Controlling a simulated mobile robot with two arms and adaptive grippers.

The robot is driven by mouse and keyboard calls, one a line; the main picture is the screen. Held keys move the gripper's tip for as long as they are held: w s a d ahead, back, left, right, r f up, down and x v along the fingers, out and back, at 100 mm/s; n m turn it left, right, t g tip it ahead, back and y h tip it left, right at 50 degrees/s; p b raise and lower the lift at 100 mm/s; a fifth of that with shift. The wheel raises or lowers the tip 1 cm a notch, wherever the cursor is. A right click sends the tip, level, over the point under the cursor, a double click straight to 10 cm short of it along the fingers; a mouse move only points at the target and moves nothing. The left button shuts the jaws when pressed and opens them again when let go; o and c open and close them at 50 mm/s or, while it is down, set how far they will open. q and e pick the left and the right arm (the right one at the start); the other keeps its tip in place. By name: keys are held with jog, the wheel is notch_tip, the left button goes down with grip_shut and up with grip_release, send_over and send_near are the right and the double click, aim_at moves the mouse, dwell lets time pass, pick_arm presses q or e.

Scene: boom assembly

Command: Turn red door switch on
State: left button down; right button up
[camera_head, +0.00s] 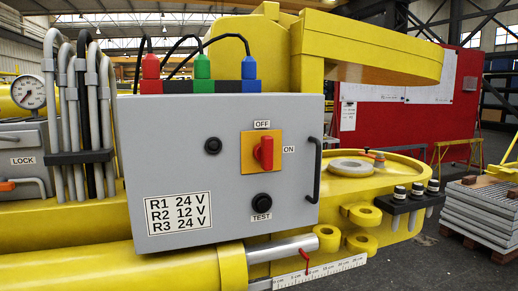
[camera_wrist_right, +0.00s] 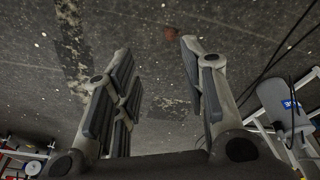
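The red door switch (camera_head: 264,152) sits on a yellow square plate (camera_head: 251,164) on the door of the grey control box (camera_head: 180,130). Its red handle stands about upright, in line with the OFF label (camera_head: 262,124) above it. The ON label (camera_head: 289,149) is to the right of the plate. My right gripper (camera_wrist_right: 155,50) shows in the right wrist view with its fingers spread apart and nothing between them, over a dark speckled floor. Neither gripper shows in the head view, and nothing touches the switch there.
A black door handle (camera_head: 314,169) stands out right of the switch. A black TEST button (camera_head: 262,200) is below it, and a round black knob (camera_head: 213,146) is to the left. Red, green and blue connectors (camera_head: 202,66) with cables top the box. The front of the door is clear.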

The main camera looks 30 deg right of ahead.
aim_at(270, 142)
jog(key=w+d+r+n+t+h+b, duration=0.1)
jog(key=w+d+r+n+t, duration=0.35)
jog(key=r, duration=1.05)
jog(key=w+d+r+n+t+h, duration=0.15)
jog(key=w+d+r+n, duration=0.55)
jog(key=r, duration=0.9)
jog(key=w+d+r+n+t+b, duration=0.1)
jog(key=w+d+r+n+t, duration=0.4)
jog(key=r, duration=1)
jog(key=s+a+r+n+t+h, duration=0.1)
jog(key=a+r+n, duration=0.3)
jog(key=r, duration=0.7)
jog(key=a+r+n+t, duration=0.1)
jog(key=r+n, duration=0.5)
jog(key=r, duration=0.4)
jog(key=s+a+r+n+t+h, duration=0.1)
jog(key=a+r+n+t, duration=0.3)
jog(key=r, duration=0.7)
jog(key=w+d+p, duration=0.1)
jog(key=w+p, duration=0.1)
jog(key=p, duration=0.1)
jog(key=w+d+g+p, duration=0.1)
jog(key=w+p, duration=0.2)
jog(key=w+d+g+p, duration=0.1)
jog(key=w+p, duration=0.2)
jog(key=shift+w+p, duration=0.15)
jog(key=shift+p, duration=0.15)
jog(key=shift+n+y+x, duration=0.25)
jog(key=shift+x, duration=0.55)
jog(key=shift+c, duration=0.3)
